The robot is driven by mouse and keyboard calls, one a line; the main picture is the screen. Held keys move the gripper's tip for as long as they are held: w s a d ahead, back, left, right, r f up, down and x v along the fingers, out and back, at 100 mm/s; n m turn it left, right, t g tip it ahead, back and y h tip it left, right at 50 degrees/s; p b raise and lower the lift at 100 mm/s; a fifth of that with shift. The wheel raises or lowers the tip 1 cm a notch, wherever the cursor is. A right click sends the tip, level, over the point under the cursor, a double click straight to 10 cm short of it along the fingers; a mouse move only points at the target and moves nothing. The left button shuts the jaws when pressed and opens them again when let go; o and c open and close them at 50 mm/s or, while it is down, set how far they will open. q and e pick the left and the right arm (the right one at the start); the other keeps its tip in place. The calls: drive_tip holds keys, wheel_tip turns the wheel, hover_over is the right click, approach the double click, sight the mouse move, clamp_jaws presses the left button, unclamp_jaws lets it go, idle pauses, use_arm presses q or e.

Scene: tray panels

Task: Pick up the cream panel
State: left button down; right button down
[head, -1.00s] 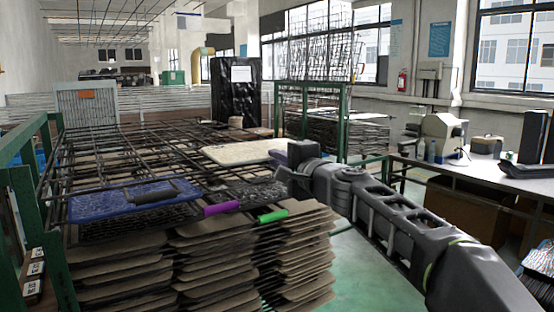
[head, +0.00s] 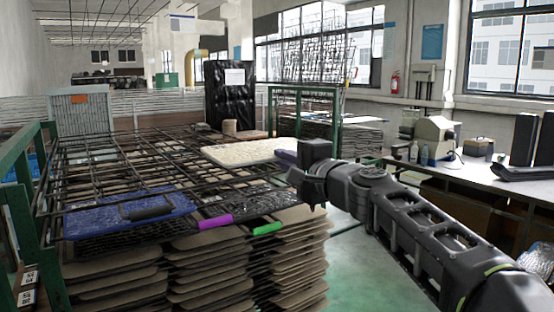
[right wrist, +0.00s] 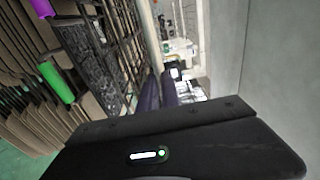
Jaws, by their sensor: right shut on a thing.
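The cream panel (head: 240,152) lies roughly flat at the right side of the wire rack (head: 110,172). My right gripper (head: 284,157) is at the panel's right edge, with its dark purple fingers shut on that edge. In the right wrist view the panel shows edge-on as a thin pale strip (right wrist: 148,38) running into the fingers (right wrist: 160,92). The fingertips are partly hidden behind the gripper's body. I cannot tell whether the panel touches the rack or hangs just above it. My left gripper is not in view.
A blue panel (head: 90,220) with a dark handle lies at the front left of the rack. A purple handle (head: 214,223) and a green handle (head: 267,229) stick out in front, above stacked brown sheets (head: 200,270). A desk (head: 450,170) stands at the right.

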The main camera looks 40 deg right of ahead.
drive_tip(key=shift+s+a+r, duration=0.1)
drive_tip(key=shift+s+r, duration=0.2)
drive_tip(key=shift+s, duration=0.3)
drive_tip(key=shift+s+a+r, duration=0.1)
drive_tip(key=shift+s+r, duration=0.2)
drive_tip(key=shift+s, duration=0.25)
idle(0.4)
